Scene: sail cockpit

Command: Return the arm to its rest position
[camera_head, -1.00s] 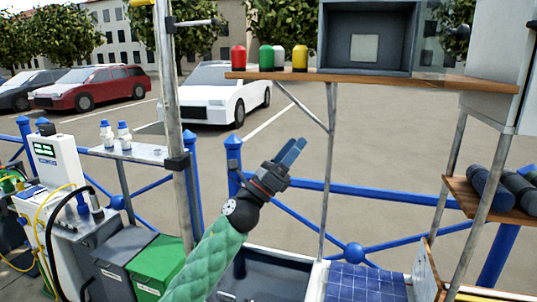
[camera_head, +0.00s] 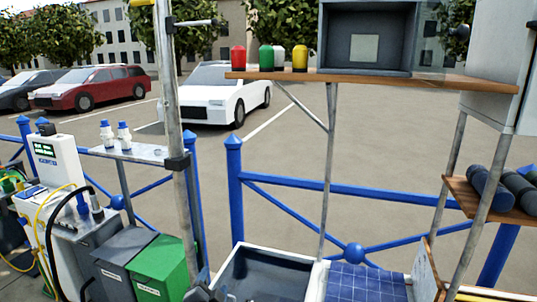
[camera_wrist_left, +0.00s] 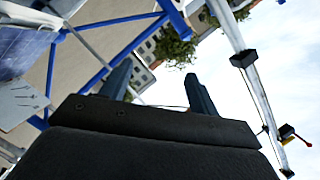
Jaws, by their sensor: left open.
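My left gripper (camera_wrist_left: 158,86) shows in the left wrist view as two blue-grey fingers standing well apart, with nothing between them. In the head view only a small dark piece of my left arm shows at the bottom edge, beside the green bin, and its fingers cannot be made out there. The wrist view looks out tilted, past the fingers to blue railing, a pole, trees and sky. My right gripper is in neither view.
A grey basin (camera_head: 262,277) and a blue gridded panel (camera_head: 352,284) lie at the front. A grey pole (camera_head: 178,130), blue railing (camera_head: 340,189) and green bin (camera_head: 163,262) stand nearby. A wooden shelf (camera_head: 440,80) carries coloured domes and a dark box.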

